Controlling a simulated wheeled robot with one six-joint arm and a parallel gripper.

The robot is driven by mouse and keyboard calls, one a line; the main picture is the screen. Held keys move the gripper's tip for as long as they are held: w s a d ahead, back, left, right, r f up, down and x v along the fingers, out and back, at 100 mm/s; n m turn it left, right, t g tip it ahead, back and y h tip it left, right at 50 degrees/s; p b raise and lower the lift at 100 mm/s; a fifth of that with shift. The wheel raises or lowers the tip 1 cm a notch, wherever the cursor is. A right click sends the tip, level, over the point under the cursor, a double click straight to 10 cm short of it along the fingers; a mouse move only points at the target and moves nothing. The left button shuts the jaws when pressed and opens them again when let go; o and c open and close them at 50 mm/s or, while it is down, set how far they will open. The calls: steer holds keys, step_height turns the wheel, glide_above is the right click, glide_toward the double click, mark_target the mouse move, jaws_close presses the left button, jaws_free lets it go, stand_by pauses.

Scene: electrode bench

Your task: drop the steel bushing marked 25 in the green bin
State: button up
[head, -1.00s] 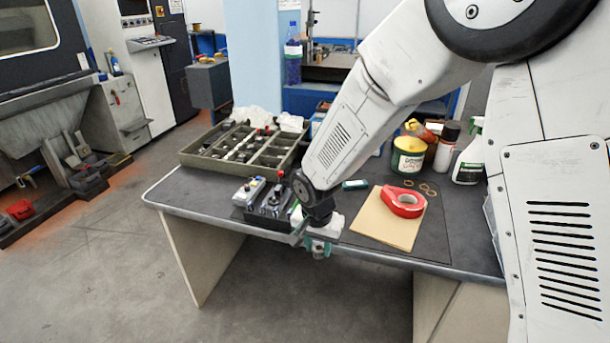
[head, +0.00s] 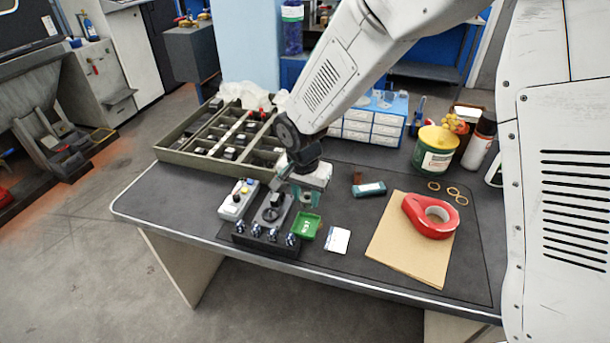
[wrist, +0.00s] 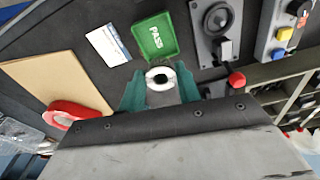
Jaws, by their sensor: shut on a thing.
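My gripper (head: 305,197) is above the bench, just behind the green bin (head: 305,226) in the head view. Its teal fingers are shut on a steel bushing (wrist: 159,75), a pale metal ring with a dark bore in the wrist view. I cannot read a number on it. In the head view the fingers and wrist mostly hide it. The green bin is a small shallow tray with a white PASS label, and it also shows in the wrist view (wrist: 168,18). The bushing appears close beside the bin's edge there, but its height above it is hard to tell.
A black fixture with knobs (head: 263,234) and a grey button box (head: 238,200) stand left of the bin. A white card (head: 338,240) lies to its right, then a brown pad (head: 385,258) with a red tape roll (head: 409,210). A divided tray (head: 180,158) is behind left.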

steer(key=shift+w+d+f, duration=0.1)
steer(key=shift+w+f, duration=0.1)
steer(key=shift+f, duration=0.35)
steer(key=shift+w+f, duration=0.2)
steer(key=shift+f, duration=1.75)
steer(key=shift+s, duration=0.25)
steer(key=shift+f, duration=0.85)
